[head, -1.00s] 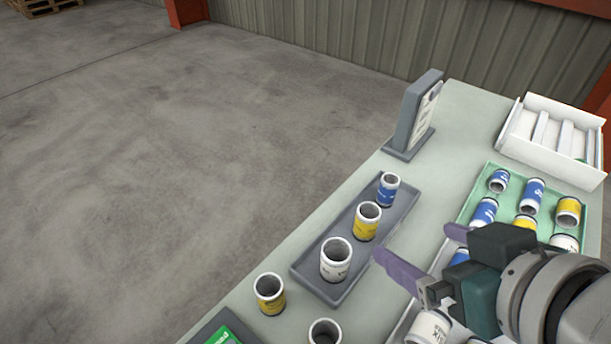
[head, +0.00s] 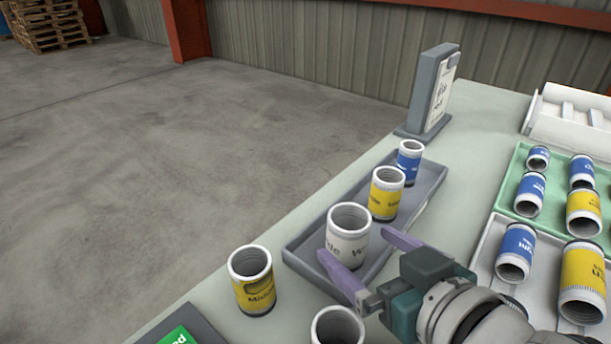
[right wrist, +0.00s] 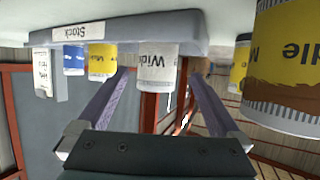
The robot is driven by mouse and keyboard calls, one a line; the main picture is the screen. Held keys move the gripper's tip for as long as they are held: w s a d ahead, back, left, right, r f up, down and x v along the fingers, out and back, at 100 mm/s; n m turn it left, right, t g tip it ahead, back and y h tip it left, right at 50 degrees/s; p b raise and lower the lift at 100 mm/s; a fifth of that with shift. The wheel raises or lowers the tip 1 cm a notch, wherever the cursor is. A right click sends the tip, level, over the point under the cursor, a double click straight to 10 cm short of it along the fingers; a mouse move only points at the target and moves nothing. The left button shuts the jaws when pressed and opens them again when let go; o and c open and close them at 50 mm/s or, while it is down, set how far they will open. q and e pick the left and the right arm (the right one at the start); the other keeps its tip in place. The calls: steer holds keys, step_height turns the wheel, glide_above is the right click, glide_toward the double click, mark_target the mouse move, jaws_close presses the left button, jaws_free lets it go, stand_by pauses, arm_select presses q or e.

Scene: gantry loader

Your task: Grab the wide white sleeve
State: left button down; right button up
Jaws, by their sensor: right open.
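The wide white sleeve (head: 347,228) stands upright at the near end of a grey tray (head: 300,262), with "Wide" lettering on its side. My right gripper (head: 355,243) is open, its two purple fingers pointing at the sleeve, one tip to each side of it in the picture. In the right wrist view, where the scene appears upside down, the white sleeve (right wrist: 156,66) shows between the open fingertips. Whether the fingers touch it I cannot tell. My left gripper is not in view.
A yellow sleeve (head: 386,196) and a blue sleeve (head: 409,164) stand behind it in the tray. Another yellow sleeve (head: 252,280) and a pale-rimmed sleeve (head: 337,328) stand nearer. A green tray (head: 513,178) and a white tray (head: 486,262) hold sleeves at right. A sign stand (head: 432,90) is behind.

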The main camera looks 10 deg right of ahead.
mark_target(360, 241)
steer(key=b+x, duration=0.1)
steer(key=x, duration=0.4)
steer(key=shift+w+d+r, duration=0.1)
steer(key=shift+r, duration=0.05)
steer(key=shift+c, duration=0.2)
jaws_close()
stand_by(0.4)
